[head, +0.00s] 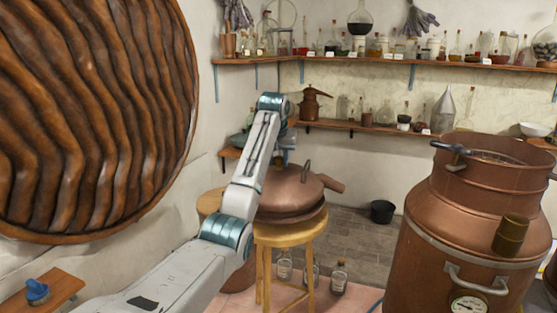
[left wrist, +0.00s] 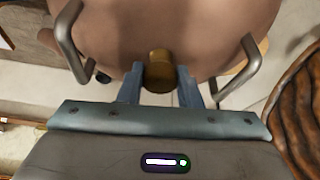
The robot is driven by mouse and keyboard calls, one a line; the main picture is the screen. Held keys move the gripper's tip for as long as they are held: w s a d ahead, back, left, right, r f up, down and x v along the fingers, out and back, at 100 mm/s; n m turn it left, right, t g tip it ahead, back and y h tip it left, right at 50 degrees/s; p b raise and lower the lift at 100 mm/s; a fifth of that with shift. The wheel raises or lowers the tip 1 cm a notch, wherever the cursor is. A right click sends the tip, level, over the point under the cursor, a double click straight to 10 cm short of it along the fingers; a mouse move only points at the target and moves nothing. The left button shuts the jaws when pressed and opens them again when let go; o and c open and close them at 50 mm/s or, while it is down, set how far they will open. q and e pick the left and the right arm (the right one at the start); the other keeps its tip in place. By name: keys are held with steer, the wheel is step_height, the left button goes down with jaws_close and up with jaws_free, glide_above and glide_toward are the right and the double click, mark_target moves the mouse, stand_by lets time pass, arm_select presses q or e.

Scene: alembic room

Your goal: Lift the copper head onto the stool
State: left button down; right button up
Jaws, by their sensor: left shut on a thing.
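The copper head (head: 283,187) is a rounded copper dome with a short spout pointing right. In the head view it is over the round wooden stool (head: 290,234), its dark lower rim at the seat; I cannot tell whether it rests fully on it. My left gripper (head: 285,160) reaches down onto the head from above. In the left wrist view my left gripper (left wrist: 160,90) has its fingers on either side of a brass knob (left wrist: 158,71) on the copper head (left wrist: 190,25), between two steel handles. My right gripper is not in view.
A large copper pot (head: 440,225) with a gauge stands at the right. A wall shelf (head: 345,126) with bottles runs behind. Glass bottles (head: 338,277) stand on the floor beside the stool. A black bucket (head: 382,211) stands at the back. A carved wooden disc (head: 95,120) fills the left.

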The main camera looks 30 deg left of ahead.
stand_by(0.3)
arm_select(q)
steer(key=shift+f, duration=0.65)
steer(key=shift+f, duration=0.2)
stand_by(0.7)
